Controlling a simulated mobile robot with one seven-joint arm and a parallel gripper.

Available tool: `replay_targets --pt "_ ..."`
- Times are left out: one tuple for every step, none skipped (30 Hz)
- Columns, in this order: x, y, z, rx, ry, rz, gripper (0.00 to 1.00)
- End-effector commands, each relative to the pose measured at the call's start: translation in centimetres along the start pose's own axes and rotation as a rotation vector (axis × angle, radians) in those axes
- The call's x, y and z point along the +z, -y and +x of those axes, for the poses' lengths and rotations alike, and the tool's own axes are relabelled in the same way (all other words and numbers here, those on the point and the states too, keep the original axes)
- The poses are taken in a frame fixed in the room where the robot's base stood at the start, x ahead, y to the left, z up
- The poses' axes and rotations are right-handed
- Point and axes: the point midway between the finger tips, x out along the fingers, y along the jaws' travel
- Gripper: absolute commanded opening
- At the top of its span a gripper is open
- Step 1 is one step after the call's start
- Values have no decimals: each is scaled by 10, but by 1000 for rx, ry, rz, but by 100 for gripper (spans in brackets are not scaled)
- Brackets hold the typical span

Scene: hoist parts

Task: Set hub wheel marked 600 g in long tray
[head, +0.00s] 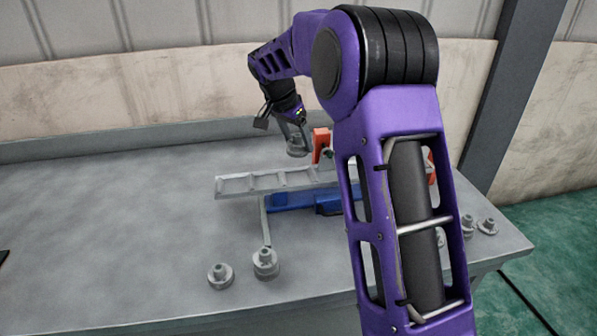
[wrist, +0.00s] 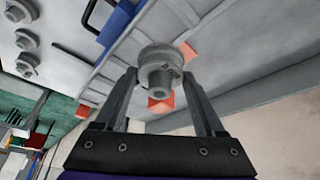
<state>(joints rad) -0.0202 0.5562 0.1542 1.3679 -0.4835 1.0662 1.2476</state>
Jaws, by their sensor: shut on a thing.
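My gripper (head: 297,143) is above the back of the bench, just behind the long tray. In the wrist view my gripper (wrist: 163,78) is shut on a grey stepped hub wheel (wrist: 158,56), with one finger on each side. No weight mark is readable on it. The long tray (head: 268,182) is a pale grey strip with several shallow compartments, and those I can see look empty. My arm hides its right end. The tray also shows in the wrist view (wrist: 93,78). The held wheel appears raised above the bench; its exact height over the tray is unclear.
Two hub wheels stand at the front, a smaller one (head: 220,276) and a taller one (head: 265,263). More wheels (head: 487,227) stand at the right end. A blue part (head: 290,201) lies before the tray. An orange block (head: 321,146) stands behind it.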

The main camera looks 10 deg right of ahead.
Motion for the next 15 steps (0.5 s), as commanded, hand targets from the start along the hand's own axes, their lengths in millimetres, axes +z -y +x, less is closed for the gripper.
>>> replay_targets --pt "4 0 10 1 1 -1 0" --pt "6 0 14 1 1 -1 0" --pt "8 0 20 1 0 -1 0" --pt "10 0 24 0 0 -2 0" --pt "11 0 27 0 0 -2 0" --pt "12 0 30 -1 -1 -1 0" --pt "13 0 32 -2 -1 0 0" --pt "14 0 33 -3 -1 0 0" --pt "15 0 36 -3 -1 0 0" --pt "16 0 40 -2 -1 -1 0" --pt "18 0 44 -1 0 -2 0" --pt "20 0 50 0 0 -3 0" --pt "22 0 54 -1 1 -2 0" --pt "24 0 59 -1 1 -1 0" --pt "27 0 65 -1 1 -2 0"
